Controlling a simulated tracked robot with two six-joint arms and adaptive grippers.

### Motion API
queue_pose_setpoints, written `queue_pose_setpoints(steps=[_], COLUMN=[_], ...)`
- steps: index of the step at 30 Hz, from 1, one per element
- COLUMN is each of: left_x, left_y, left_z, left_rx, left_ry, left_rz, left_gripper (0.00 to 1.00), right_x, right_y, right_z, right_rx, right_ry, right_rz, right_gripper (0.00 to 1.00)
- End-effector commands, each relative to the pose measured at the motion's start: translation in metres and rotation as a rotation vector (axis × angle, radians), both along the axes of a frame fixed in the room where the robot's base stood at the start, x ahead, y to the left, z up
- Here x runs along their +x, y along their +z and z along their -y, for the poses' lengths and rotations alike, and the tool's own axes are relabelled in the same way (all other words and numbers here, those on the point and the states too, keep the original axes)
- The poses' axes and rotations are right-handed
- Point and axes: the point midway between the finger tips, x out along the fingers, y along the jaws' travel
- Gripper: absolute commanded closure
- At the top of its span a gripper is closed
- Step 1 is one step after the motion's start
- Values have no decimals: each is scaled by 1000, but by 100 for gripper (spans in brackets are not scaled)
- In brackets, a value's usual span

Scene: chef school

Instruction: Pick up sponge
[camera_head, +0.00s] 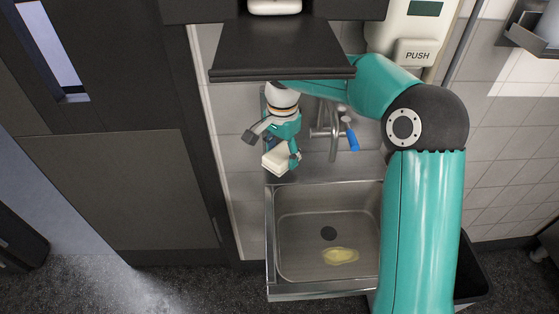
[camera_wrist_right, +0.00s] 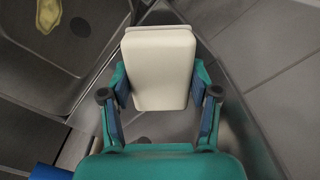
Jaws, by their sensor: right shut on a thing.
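The sponge (camera_head: 276,158) is a pale cream block with a thin layered edge. My right gripper (camera_head: 279,152) is shut on it and holds it near the back left corner of the sink. In the right wrist view the sponge (camera_wrist_right: 160,68) sits between the two fingers of the right gripper (camera_wrist_right: 160,97), with its far end sticking out past them. My left gripper is not in view.
A steel sink (camera_head: 300,268) stands below, with a yellow crumpled item (camera_head: 340,256) in its basin. A tap with a blue lever (camera_head: 352,138) is right of the gripper. A dark shelf (camera_head: 280,50) hangs above. A dark door stands at left.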

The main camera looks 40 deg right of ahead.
Motion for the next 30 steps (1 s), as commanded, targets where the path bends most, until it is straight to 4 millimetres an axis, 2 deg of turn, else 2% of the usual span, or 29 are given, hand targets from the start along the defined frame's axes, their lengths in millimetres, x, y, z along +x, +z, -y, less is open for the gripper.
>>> queue_pose_setpoints(steps=[6, 7, 14, 24, 30], left_x=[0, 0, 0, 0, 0], left_y=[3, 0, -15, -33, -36], left_z=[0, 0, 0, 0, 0], left_rx=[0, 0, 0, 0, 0], left_ry=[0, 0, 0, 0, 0], left_rz=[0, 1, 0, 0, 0], left_gripper=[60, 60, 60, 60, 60], right_x=[1, -3, -43, -123, -153], right_y=[37, 36, 33, 33, 34], right_z=[0, -2, -27, -76, -95], right_rx=[0, 0, 0, 0, -1], right_ry=[1, 3, 4, 7, 6], right_rz=[5, 1, 2, 3, 2], right_gripper=[73, 73, 73, 73, 73])
